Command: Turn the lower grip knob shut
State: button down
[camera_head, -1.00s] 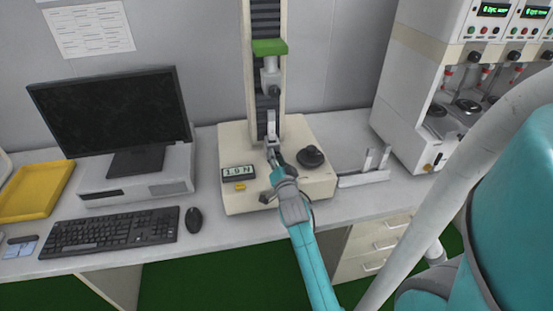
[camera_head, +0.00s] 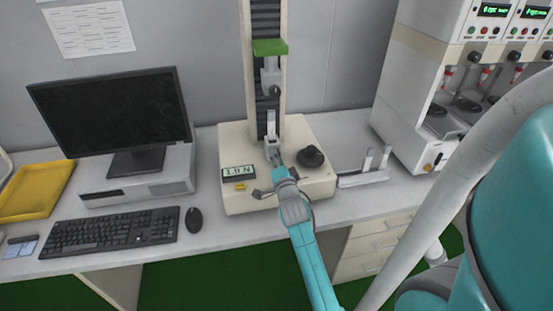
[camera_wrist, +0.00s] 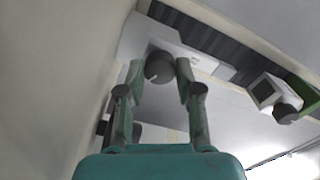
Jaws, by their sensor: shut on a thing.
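The lower grip (camera_head: 271,135) is a light metal block low on the testing machine's column. In the wrist view its body (camera_wrist: 135,40) shows behind a round dark grey knob (camera_wrist: 159,66). My gripper (camera_wrist: 160,74) has one finger on each side of this knob and is shut on it. In the head view my gripper (camera_head: 274,157) reaches the lower grip from the front and hides the knob. The upper grip (camera_head: 271,78) hangs above under a green block (camera_head: 270,47), with its own dark knob (camera_head: 275,91).
The machine's cream base (camera_head: 235,195) carries a display (camera_head: 239,172), a yellow button (camera_head: 240,186) and a black dial (camera_head: 311,156) close right of my wrist. A white rack (camera_head: 365,180) stands to the right. A monitor (camera_head: 110,110), keyboard (camera_head: 110,232) and mouse (camera_head: 194,219) are left.

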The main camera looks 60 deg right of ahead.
jog(key=c, duration=0.8)
grip_release()
jog(key=shift+o, duration=0.2)
jog(key=shift+s+a, duration=0.1)
jog(key=v, duration=1.1)
jog(key=shift+s+a, duration=0.25)
jog(key=shift+f, duration=0.1)
